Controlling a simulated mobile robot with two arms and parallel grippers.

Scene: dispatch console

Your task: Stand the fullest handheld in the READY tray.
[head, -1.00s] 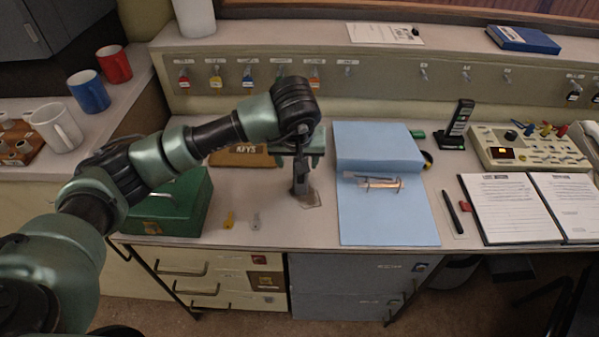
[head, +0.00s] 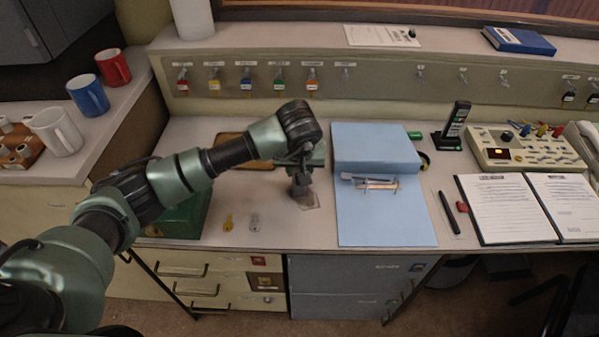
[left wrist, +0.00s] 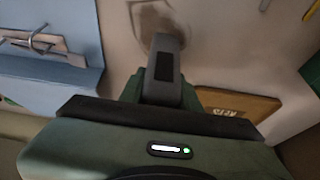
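A dark handheld (head: 455,126) stands upright in a black base (head: 447,143) at the back right of the desk. A small green-ended item (head: 415,135) lies behind the blue folder, partly hidden; I cannot tell what it is. My left gripper (head: 301,186) points down over a worn patch of desk, left of the folder. In the left wrist view one grey finger (left wrist: 163,72) shows and hides whatever is behind it. Nothing held is visible. My right gripper is out of view.
The blue folder (head: 385,220) has a metal clip. A green box (head: 185,218), a yellow key (head: 228,222) and a grey key (head: 254,222) are at left. A console (head: 525,150), an open binder (head: 505,205) and a pen (head: 449,212) are at right. Hooks with tags line the back.

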